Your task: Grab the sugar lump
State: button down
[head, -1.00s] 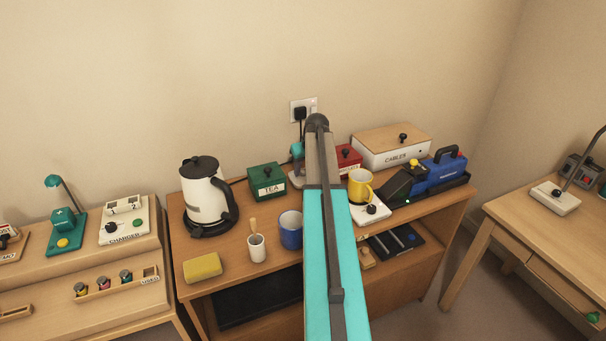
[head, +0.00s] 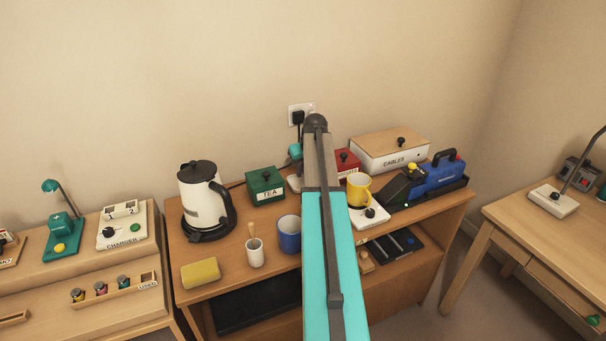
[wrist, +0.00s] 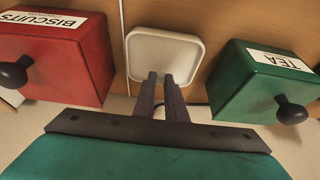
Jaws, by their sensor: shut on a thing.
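In the wrist view my gripper (wrist: 166,82) points at a small white square dish (wrist: 165,48) on the wooden top. Its two dark fingers are close together over the near part of the dish. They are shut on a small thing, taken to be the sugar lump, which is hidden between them. No other lump shows on the visible part of the dish. In the head view my own arm hides the gripper and most of that spot.
A red BISCUITS box (wrist: 50,55) and a green TEA box (wrist: 265,80) flank the dish closely. In the head view a kettle (head: 205,200), blue mug (head: 289,235), yellow mug (head: 358,190) and CABLES box (head: 390,152) share the top.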

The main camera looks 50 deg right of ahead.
jog(key=shift+r, duration=0.8)
jog(key=shift+s+a+r+b, duration=0.25)
jog(key=shift+a+r+b, duration=0.05)
jog(key=shift+a+r, duration=0.05)
jog(key=s+a, duration=0.3)
jog(key=s+a+r+b, duration=0.1)
jog(key=s+a, duration=0.2)
jog(key=a, duration=0.1)
jog(key=s+a+b, duration=0.1)
jog(key=s+a, duration=0.2)
jog(key=s, duration=0.1)
jog(key=shift+a+r, duration=0.15)
jog(key=shift+a, duration=0.05)
jog(key=shift+s+a+r, duration=0.1)
jog(key=shift+s+a, duration=0.15)
